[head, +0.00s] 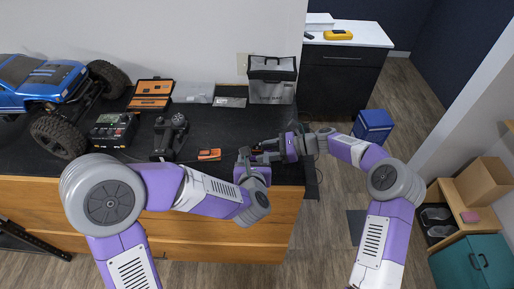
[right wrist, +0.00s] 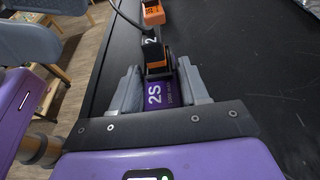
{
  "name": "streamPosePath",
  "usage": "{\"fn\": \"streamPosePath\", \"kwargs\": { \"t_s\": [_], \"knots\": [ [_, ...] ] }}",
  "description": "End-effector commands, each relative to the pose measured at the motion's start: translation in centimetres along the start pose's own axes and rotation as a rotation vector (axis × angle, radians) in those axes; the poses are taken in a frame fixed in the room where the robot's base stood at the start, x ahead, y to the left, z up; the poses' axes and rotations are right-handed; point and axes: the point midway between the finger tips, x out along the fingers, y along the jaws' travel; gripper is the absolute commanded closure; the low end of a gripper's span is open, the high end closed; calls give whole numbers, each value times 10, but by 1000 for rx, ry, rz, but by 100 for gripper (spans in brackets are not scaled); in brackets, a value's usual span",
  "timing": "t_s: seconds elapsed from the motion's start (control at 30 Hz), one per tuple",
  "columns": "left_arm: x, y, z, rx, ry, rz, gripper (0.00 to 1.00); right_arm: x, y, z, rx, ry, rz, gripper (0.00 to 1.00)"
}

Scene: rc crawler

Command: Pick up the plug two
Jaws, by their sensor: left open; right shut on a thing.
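In the right wrist view a black connector marked "2" (right wrist: 155,52) sits against the far end of a purple battery marked "2S" (right wrist: 158,95), with a dark cable leading away. An orange connector (right wrist: 153,13) lies just beyond it. My right gripper (right wrist: 160,82) is shut on the battery, one grey finger on each side. In the head view my right gripper (head: 268,152) is low over the bench's right end. My left gripper (head: 246,157) is open and close beside it. The plug is too small to make out in the head view.
The black bench top (head: 220,122) holds a blue crawler (head: 38,78), a charger (head: 112,130), a controller (head: 170,135), an orange tool case (head: 152,94), a small orange item (head: 209,154) and a grey bag (head: 271,80). The bench's right edge is close to both grippers.

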Motion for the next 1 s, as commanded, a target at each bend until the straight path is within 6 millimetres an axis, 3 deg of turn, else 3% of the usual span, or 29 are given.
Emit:
{"fn": "streamPosePath", "kwargs": {
  "t_s": [0.1, 0.33, 0.6, 0.9, 1.0],
  "knots": [
    [18, 0, -1, -1, 2, 2, 38, 0, 0, 0, 0, 1, -1, 73],
    [36, -2, -1, -1, 3, 1, 38, 0, 0, 0, 0, 1, 0, 73],
    [74, -7, -1, -1, 3, 2, 38, 0, 0, 0, 0, 1, 0, 73],
    [80, -7, -1, -1, 2, 2, 38, 0, 0, 0, 0, 1, 0, 73],
    [80, -7, -1, -1, 2, 1, 51, 0, 0, 0, 0, 1, 0, 73]
  ]
}}
